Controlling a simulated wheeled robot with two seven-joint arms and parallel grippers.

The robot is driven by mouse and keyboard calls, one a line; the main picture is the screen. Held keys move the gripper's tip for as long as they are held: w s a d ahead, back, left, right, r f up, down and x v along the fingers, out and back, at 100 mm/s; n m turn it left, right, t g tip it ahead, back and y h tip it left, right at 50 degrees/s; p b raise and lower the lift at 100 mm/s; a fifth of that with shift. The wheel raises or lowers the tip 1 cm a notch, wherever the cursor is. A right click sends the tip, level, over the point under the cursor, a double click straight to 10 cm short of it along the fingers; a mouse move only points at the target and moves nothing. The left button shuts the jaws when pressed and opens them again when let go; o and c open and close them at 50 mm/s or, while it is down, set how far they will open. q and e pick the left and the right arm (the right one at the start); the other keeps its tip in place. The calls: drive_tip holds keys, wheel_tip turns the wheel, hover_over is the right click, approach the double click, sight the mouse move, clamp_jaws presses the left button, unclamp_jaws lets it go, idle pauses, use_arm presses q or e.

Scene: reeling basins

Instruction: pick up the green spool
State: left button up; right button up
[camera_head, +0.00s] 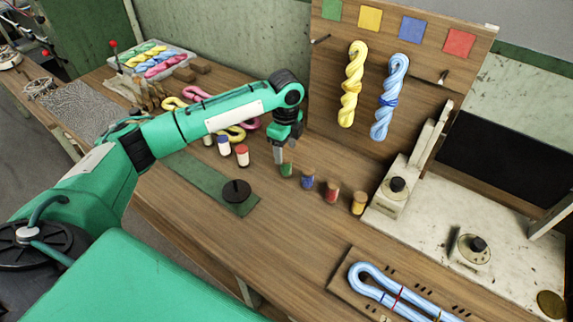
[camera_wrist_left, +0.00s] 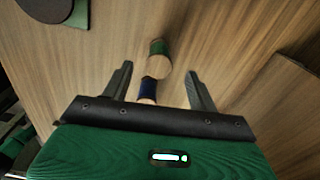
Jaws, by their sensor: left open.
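The green spool (camera_head: 286,170) stands on the wooden table at the left end of a row of small spools. My left gripper (camera_head: 281,156) comes down right above it, pointing down, open and empty. In the left wrist view the green spool (camera_wrist_left: 159,48) shows just past the gap between the two open fingertips (camera_wrist_left: 159,69), touching neither. The blue spool (camera_wrist_left: 149,88) appears behind it, between the fingers in the picture. My right gripper is not in view.
The row continues with a blue (camera_head: 308,179), a red (camera_head: 332,192) and an orange spool (camera_head: 359,203). White-bodied spools (camera_head: 242,155) stand left of my gripper. A green mat (camera_head: 212,184) bears a dark disc (camera_head: 237,190). A pegboard (camera_head: 400,70) with hanging skeins rises behind.

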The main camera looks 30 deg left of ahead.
sight(286, 158)
use_arm(q)
drive_tip(key=shift+f, duration=1)
wheel_tip(286, 158, down, 4)
drive_tip(key=shift+r+p, duration=0.2)
drive_tip(key=shift+p, duration=0.5)
drive_tip(key=shift+s+f, duration=0.1)
drive_tip(key=shift+f, duration=0.25)
drive_tip(key=c, duration=1.1)
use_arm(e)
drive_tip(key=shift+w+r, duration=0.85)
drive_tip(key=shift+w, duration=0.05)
